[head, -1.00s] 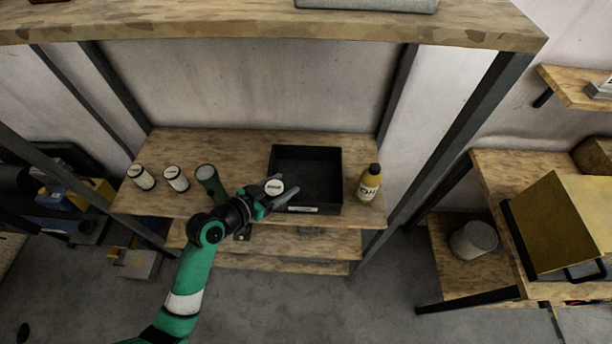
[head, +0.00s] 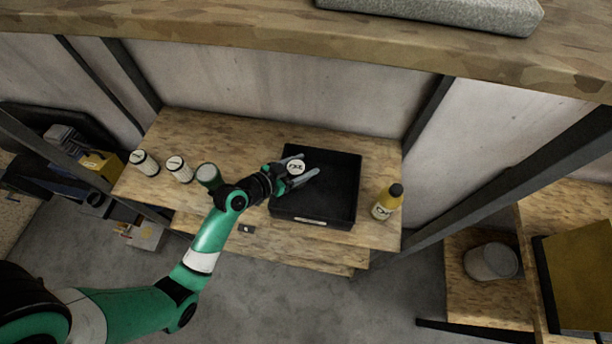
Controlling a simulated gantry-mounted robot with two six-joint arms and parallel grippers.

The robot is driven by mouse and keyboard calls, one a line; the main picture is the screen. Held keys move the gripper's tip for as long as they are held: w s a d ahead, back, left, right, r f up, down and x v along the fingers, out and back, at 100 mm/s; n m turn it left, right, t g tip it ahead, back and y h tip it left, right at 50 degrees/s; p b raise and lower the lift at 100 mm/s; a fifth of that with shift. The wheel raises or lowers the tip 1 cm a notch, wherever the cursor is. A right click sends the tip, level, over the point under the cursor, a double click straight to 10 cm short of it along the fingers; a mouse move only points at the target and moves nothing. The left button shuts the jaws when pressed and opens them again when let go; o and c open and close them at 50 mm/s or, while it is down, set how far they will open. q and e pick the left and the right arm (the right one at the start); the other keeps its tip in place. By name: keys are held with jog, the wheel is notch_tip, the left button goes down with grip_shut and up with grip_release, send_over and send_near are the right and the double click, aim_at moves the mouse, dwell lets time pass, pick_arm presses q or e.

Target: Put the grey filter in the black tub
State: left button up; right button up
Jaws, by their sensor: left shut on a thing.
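My left gripper (head: 299,177) is shut on a round filter (head: 296,166), which shows a pale top with dark lettering. Its side is mostly hidden, so I cannot tell its body colour. The gripper and filter are over the left part of the black tub (head: 343,205), inside its rim as seen from above. I cannot tell how high above the floor of the tub the filter is. The tub is a shallow open box with a white label on its front wall. My right gripper is not in view.
Two white cans (head: 145,163) (head: 179,169) and a dark greenish can (head: 207,175) stand left of the tub on the wooden shelf (head: 240,135). A yellow bottle with a black cap (head: 387,202) stands close to its right. A higher shelf board (head: 250,50) crosses above.

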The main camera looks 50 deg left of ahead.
pick_arm(q)
notch_tip(320, 180, down, 4)
jog(key=shift+f+b, duration=0.15)
jog(key=shift+b, duration=0.45)
jog(key=shift+f, duration=0.15)
jog(key=o, duration=1.1)
